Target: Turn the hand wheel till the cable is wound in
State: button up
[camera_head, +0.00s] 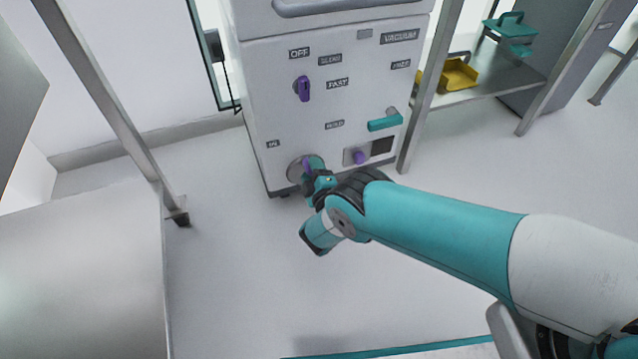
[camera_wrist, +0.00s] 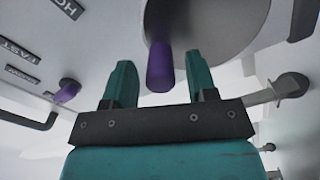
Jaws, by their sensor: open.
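The hand wheel (camera_head: 294,171) is a round grey disc low on the front of a white cabinet (camera_head: 262,120). In the wrist view the disc (camera_wrist: 225,22) fills the top middle, with its purple handle (camera_wrist: 160,62) sticking out toward me. My gripper (camera_head: 311,180) is at the wheel and partly covers it in the head view. In the wrist view its two teal fingers (camera_wrist: 160,80) are apart, one on each side of the purple handle, with gaps showing on both sides. I cannot make out a cable being wound on the wheel.
The cabinet also carries a purple switch (camera_head: 303,89), a teal lever (camera_head: 385,122) and a purple knob (camera_head: 360,157). A metal table (camera_head: 85,270) stands at left. A shelf (camera_head: 485,92) with a yellow bin (camera_head: 459,75) stands at right. The floor before the cabinet is clear.

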jog(key=p+v, duration=1.2)
jog(key=v, duration=0.5)
jog(key=shift+r, duration=0.1)
